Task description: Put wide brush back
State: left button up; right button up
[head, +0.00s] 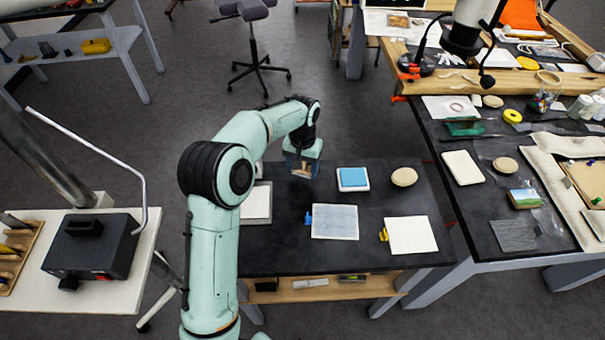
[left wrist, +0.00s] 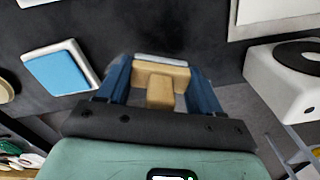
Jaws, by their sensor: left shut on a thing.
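My left gripper (head: 302,163) is over the back of the dark table (head: 285,255), left of the blue pad in its white tray. In the left wrist view, its two blue fingers (left wrist: 160,76) are shut on the wide brush (left wrist: 160,92), a tan wooden piece with a pale strip along its far edge. A bit of the brush also shows below the fingers in the head view (head: 302,174). The gap between brush and tabletop is hard to judge. My right gripper is not in view.
The blue pad (head: 353,178) and a round beige pad (head: 404,177) lie along the back. A grey sheet (head: 335,222) and a white sheet (head: 411,235) lie in front, each with a small clip-like piece beside it. A crowded workbench (head: 465,245) stands right. A black box (head: 92,246) stands left.

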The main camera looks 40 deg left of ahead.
aim_at(303, 174)
pick_arm(q)
jog(key=shift+f, duration=1.65)
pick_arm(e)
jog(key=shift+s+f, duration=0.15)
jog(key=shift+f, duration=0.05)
pick_arm(q)
jog(key=shift+f, duration=0.15)
jog(key=o, duration=0.9)
jog(key=shift+o, duration=0.2)
notch_tip(303, 174, up, 12)
jog(key=shift+r+p, duration=0.2)
jog(key=shift+p, duration=0.45)
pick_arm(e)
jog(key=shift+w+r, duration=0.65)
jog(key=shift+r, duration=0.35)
pick_arm(q)
jog(key=shift+f, duration=0.1)
